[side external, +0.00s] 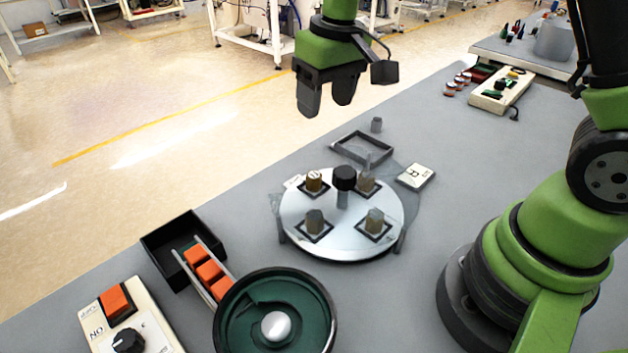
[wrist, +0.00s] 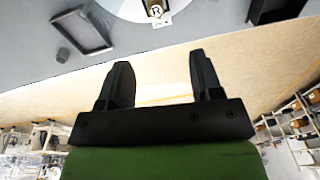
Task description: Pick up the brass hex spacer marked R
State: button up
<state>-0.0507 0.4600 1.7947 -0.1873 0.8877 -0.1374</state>
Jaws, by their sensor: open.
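The brass hex spacer marked R (wrist: 156,11) shows at the top edge of the wrist view, its letter on a pale round top. In the side view it appears to be the brass spacer (side external: 314,182) at the back left of the round silver plate (side external: 343,246), standing upright in a dark square nest. Duller spacers stand in the other nests, one at front left (side external: 315,221), one at front right (side external: 375,221) and one at back right (side external: 366,183). My gripper (side external: 327,100) is open and empty, above and behind the plate; its two fingers also show in the wrist view (wrist: 160,62).
A black knob (side external: 344,178) rises from the plate's middle. A green bowl feeder (side external: 320,330), black bin (side external: 165,243) and control box (side external: 150,325) stand in front.

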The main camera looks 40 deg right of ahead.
jog(key=g, duration=0.1)
send_over(314, 175)
jog(key=shift+n, duration=0.4)
jog(key=f, duration=1.1)
jog(key=shift+s+a+f, duration=0.1)
jog(key=shift+s, duration=0.1)
jog(key=shift+w+f, duration=0.2)
jog(key=shift+f, duration=2.75)
jog(key=c, duration=1.1)
